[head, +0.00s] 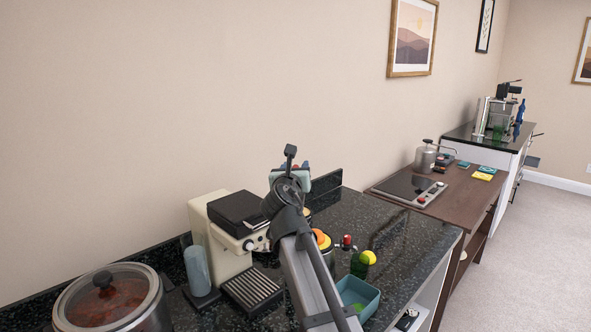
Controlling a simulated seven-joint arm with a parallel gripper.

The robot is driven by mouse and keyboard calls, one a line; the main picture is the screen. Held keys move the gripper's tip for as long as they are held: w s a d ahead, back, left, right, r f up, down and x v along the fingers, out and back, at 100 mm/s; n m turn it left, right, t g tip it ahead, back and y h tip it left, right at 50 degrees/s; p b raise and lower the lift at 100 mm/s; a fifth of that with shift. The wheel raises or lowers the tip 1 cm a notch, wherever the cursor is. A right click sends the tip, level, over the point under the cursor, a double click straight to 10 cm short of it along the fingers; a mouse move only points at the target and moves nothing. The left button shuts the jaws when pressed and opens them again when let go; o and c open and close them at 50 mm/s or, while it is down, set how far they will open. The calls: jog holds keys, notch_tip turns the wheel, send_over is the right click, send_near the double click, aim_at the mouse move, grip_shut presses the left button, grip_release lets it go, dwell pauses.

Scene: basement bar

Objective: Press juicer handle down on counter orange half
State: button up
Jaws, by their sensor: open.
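The juicer stands on the dark speckled counter (400,236), mostly hidden behind my arm. A round orange piece (322,239), perhaps the orange half, shows just right of the arm. Beside it is a short lever with a red knob (347,240), which may be the juicer handle. I cannot tell whether the handle is raised or lowered. My gripper (290,166) is at the far end of my arm, above the counter in this view. Its fingertips are largely hidden by my own links, and I see nothing held.
A cream coffee machine (229,240) stands left of my arm. A lidded pot (113,300) is at lower left. A green glass (360,264), a yellow ball-like fruit (369,257) and a teal bin (358,298) are right of the arm.

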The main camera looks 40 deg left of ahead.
jog(key=shift+w+a, duration=0.1)
jog(key=shift+w, duration=0.05)
grip_shut()
dwell(0.4)
